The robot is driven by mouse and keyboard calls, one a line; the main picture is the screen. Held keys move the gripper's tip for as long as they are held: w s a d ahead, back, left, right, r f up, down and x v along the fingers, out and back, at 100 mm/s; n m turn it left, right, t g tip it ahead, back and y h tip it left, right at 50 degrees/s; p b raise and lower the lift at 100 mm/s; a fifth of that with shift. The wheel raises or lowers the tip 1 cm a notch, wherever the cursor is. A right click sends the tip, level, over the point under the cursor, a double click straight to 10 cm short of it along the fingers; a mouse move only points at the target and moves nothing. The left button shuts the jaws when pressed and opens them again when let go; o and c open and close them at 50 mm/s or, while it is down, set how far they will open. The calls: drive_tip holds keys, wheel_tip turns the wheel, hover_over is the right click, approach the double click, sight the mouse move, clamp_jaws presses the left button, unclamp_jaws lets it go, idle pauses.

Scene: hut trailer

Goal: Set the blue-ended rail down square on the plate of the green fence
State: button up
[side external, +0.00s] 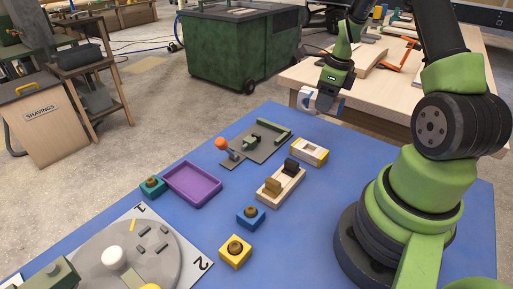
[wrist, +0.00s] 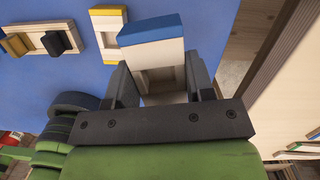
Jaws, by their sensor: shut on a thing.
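My gripper (side external: 322,100) is raised above the far right part of the blue table and shut on the blue-ended rail (side external: 308,98). In the wrist view the rail (wrist: 152,52) sits between the two dark fingers (wrist: 160,85), its blue end away from the palm and a hollow in its pale wood face. The green fence (side external: 276,133) stands along the edge of a grey plate (side external: 264,152) on the table, left of and below my gripper in the side view. A dark green clamp-like part (side external: 250,140) is on the plate. The rail is clear of the plate.
A yellow-ended rail (side external: 322,153) lies right of the plate. A pale rack (side external: 279,193) holds tan and black blocks. An orange ball (side external: 221,143) is at the plate's left, near a purple tray (side external: 192,172). Blue, teal and yellow knobbed blocks stand nearer. A wooden bench (side external: 410,98) is behind.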

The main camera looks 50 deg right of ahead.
drive_tip(key=w+a+r+n+g, duration=0.15)
drive_tip(key=a+r+n, duration=0.25)
drive_tip(key=a+n, duration=1.05)
drive_tip(key=w+a+r+n+g, duration=0.1)
drive_tip(key=a+r+n+g, duration=0.15)
drive_tip(key=a+n, duration=1.15)
drive_tip(key=s+a+f+n, duration=0.3)
drive_tip(key=s+a, duration=0.3)
drive_tip(key=a, duration=0.2)
drive_tip(key=s+a+f+n, duration=0.2)
drive_tip(key=s+a+f, duration=0.2)
drive_tip(key=s+a, duration=0.3)
drive_tip(key=f, duration=0.1)
drive_tip(key=a+f, duration=0.1)
drive_tip(key=f, duration=0.2)
drive_tip(key=shift+w+a+f, duration=0.3)
drive_tip(key=shift+w+f, duration=0.1)
drive_tip(key=shift+f, duration=2.5)
